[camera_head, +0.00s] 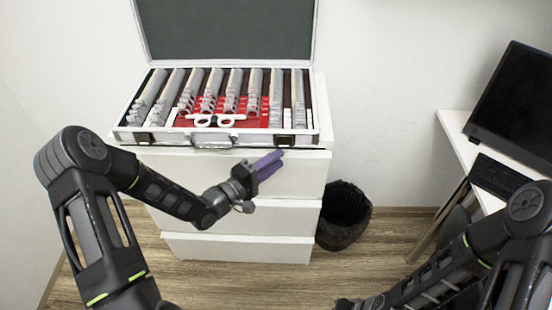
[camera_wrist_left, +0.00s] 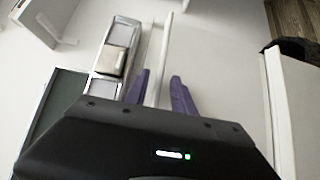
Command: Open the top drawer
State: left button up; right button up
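The top drawer (camera_head: 300,177) is the uppermost of three white drawers, just under the cabinet's top. My left gripper (camera_head: 268,164) has purple fingers and is at the top drawer's upper edge, below the case. In the left wrist view, the fingers (camera_wrist_left: 160,85) are apart, with a thin white edge (camera_wrist_left: 157,62) running between them. I see a gap beside that edge, so the gripper looks open. How far the drawer stands out is hard to tell. My right arm is at the lower right; its fingers are not visible.
An open silver case (camera_head: 130,136) with rows of lenses and white trial frames sits on the cabinet. A black bin (camera_head: 343,222) stands right of the drawers. A white desk (camera_head: 452,128) with a dark monitor (camera_head: 515,105) is at the right. Some wood floor is clear.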

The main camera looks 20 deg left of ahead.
pick_arm(q)
jog(key=shift+w+d, duration=0.2)
jog(key=shift+w, duration=0.1)
jog(key=shift+c, duration=0.5)
grip_shut()
dwell(0.8)
